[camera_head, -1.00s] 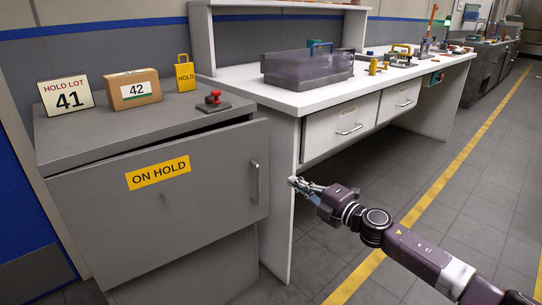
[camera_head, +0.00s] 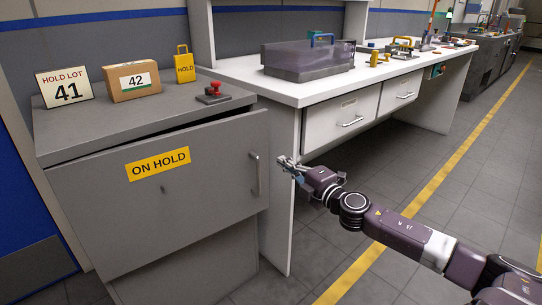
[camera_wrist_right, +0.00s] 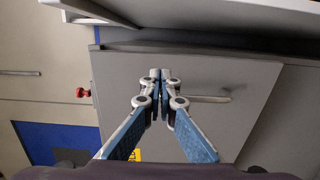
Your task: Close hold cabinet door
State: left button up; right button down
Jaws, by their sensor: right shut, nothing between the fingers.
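The hold cabinet (camera_head: 75,138) is a grey box at the left of the head view. Its door (camera_head: 190,215) carries a yellow ON HOLD label (camera_head: 158,163) and a vertical metal handle (camera_head: 254,175) near its right edge. A dark gap shows along the door's top, so it stands slightly ajar. My right gripper (camera_head: 281,160) is shut and empty, just right of the handle. In the right wrist view the shut fingertips (camera_wrist_right: 161,72) appear over the door (camera_wrist_right: 215,75), beside the handle (camera_wrist_right: 208,99). Whether they touch the door cannot be told. My left gripper is not in view.
On the cabinet top stand a HOLD LOT 41 sign (camera_head: 66,90), a box marked 42 (camera_head: 132,82), a yellow HOLD tag (camera_head: 185,69) and a red-knobbed stamp (camera_head: 214,90). A white workbench (camera_head: 300,93) with drawers stands close on the right. The floor (camera_head: 420,190) in front is clear.

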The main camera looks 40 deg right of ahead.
aim_at(266, 150)
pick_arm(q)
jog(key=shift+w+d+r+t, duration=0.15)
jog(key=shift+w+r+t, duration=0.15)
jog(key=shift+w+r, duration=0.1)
pick_arm(e)
jog(key=shift+w, duration=3.55)
